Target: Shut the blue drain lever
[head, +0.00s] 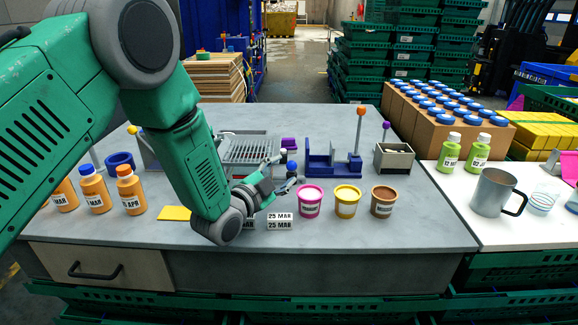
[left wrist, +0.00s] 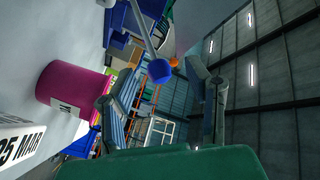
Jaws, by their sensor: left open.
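The blue drain lever shows as a blue ball knob (head: 292,166) in front of the drain rack (head: 250,148) in the head view. In the left wrist view, its blue ball (left wrist: 159,70) sits on a pale rod that runs to the upper left. My left gripper (head: 293,173) reaches in from the left, low over the table, close by the knob. Its two fingers are apart, and in the left wrist view the ball appears between and beyond them (left wrist: 165,100). I cannot tell whether a finger touches it. My right gripper is not in view.
Pink (head: 309,201), yellow (head: 346,202) and brown (head: 383,201) cups stand just right of my gripper. Date cards (head: 279,221) lie in front. A blue press (head: 330,160) with an orange-knobbed lever stands behind the cups. Orange bottles (head: 131,190) stand at left. The table's front right is clear.

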